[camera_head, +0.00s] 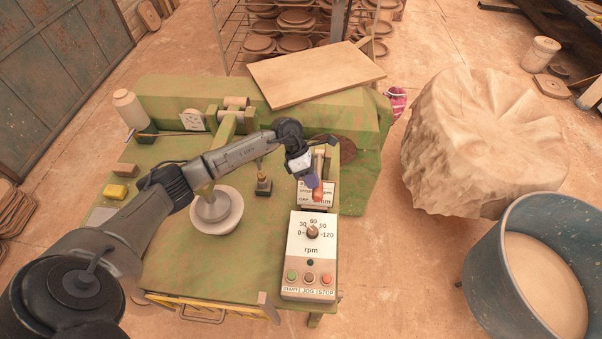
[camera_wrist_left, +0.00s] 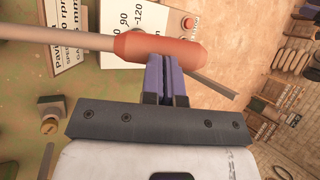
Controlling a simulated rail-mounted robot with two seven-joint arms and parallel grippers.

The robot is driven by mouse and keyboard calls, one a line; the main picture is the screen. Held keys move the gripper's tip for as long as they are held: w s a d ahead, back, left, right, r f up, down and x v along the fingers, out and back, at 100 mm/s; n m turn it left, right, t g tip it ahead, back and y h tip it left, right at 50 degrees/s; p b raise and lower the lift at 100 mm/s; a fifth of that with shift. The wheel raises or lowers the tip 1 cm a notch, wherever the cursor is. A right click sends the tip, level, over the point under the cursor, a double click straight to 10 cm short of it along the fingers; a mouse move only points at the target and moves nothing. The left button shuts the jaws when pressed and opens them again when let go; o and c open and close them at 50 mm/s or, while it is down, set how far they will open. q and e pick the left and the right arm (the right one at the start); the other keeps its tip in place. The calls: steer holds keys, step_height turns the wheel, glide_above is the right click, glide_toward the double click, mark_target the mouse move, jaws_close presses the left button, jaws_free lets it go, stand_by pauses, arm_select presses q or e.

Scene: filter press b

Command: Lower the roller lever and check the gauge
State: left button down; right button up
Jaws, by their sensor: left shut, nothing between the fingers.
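The lever's red grip (camera_wrist_left: 160,47) sits on a grey rod (camera_wrist_left: 70,38) in the left wrist view. In the head view the red grip (camera_head: 318,193) shows over the white label plate, at the machine's right side. My left gripper (camera_head: 312,181) is at the grip; its purple fingers (camera_wrist_left: 166,80) are together and empty, with their tips at the grip's edge. I cannot tell whether they touch it. A white round-faced gauge (camera_head: 193,120) stands at the back left of the green machine, too small to read. My right gripper is not in view.
The rpm control box (camera_head: 311,245), with a knob and several buttons, stands just in front of the lever. A white bowl-like disc (camera_head: 217,212) lies under my left arm. A tan board (camera_head: 315,74) is behind. A covered mound (camera_head: 480,140) and blue tub (camera_head: 490,260) stand right.

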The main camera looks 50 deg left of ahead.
arm_select(q)
steer(key=shift+s+d+f, duration=0.1)
steer(key=shift+s+f, duration=0.1)
steer(key=shift+f, duration=0.15)
steer(key=shift+r, duration=0.1)
steer(key=b+v, duration=0.2)
steer(key=v, duration=1.2)
steer(key=shift+w+r, duration=0.2)
steer(key=shift+w, duration=0.1)
steer(key=shift+a, duration=0.25)
